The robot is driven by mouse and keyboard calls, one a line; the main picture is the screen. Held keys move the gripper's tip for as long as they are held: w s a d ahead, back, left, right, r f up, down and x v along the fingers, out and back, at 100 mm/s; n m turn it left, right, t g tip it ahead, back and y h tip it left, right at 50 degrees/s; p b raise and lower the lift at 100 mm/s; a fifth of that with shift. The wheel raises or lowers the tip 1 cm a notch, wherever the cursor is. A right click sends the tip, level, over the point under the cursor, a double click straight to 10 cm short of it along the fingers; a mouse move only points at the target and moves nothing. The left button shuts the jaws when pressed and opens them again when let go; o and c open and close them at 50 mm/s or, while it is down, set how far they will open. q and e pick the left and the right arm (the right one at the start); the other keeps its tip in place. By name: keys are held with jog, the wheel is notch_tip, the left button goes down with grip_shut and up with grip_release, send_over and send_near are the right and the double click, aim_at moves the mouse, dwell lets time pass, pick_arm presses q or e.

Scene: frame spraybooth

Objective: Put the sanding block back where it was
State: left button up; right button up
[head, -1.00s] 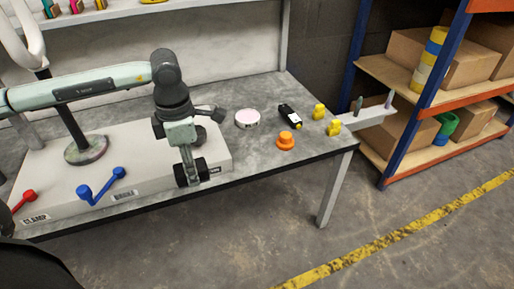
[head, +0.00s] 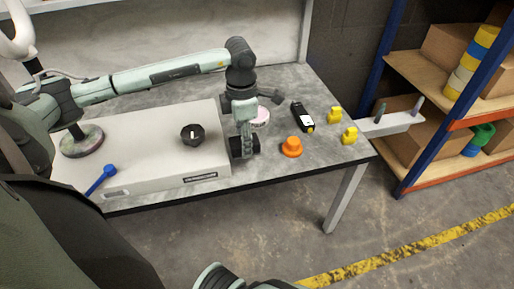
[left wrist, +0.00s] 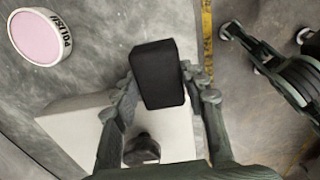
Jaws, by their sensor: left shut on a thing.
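The sanding block is a black block (left wrist: 158,75), held between the fingers of my left gripper (left wrist: 158,92) in the left wrist view. In the head view my left gripper (head: 244,135) hangs down by the right end of the pale box, with dark pads and the block (head: 245,148) at its lower end. Whether the block touches the table is unclear. The spot below it is partly hidden. My right gripper (left wrist: 266,34) shows at the right of the left wrist view, fingers apart and empty, away from the table.
The pale box (head: 150,165) carries a black knob (head: 192,134) and a blue lever (head: 103,178). A pink polish tin (head: 261,117), a black device (head: 302,117), an orange cone-shaped piece (head: 291,147) and yellow pieces (head: 349,135) stand to the right. Bare grey tabletop lies between them.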

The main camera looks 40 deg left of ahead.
aim_at(256, 159)
pick_arm(q)
jog(key=w, duration=0.1)
jog(key=w+f, duration=0.1)
jog(key=w+d+f, duration=0.1)
jog(key=w, duration=0.1)
jog(key=shift+f, duration=0.25)
notch_tip(256, 159, down, 3)
jog(key=shift+s+f, duration=0.1)
jog(key=shift+f, duration=0.3)
jog(key=o, duration=1)
pick_arm(e)
jog(key=shift+a+f, duration=0.1)
jog(key=shift+f, duration=0.6)
jog(key=shift+w+r, duration=0.1)
pick_arm(q)
notch_tip(256, 159, up, 12)
jog(key=shift+d, duration=0.1)
pick_arm(e)
jog(key=shift+r, duration=0.6)
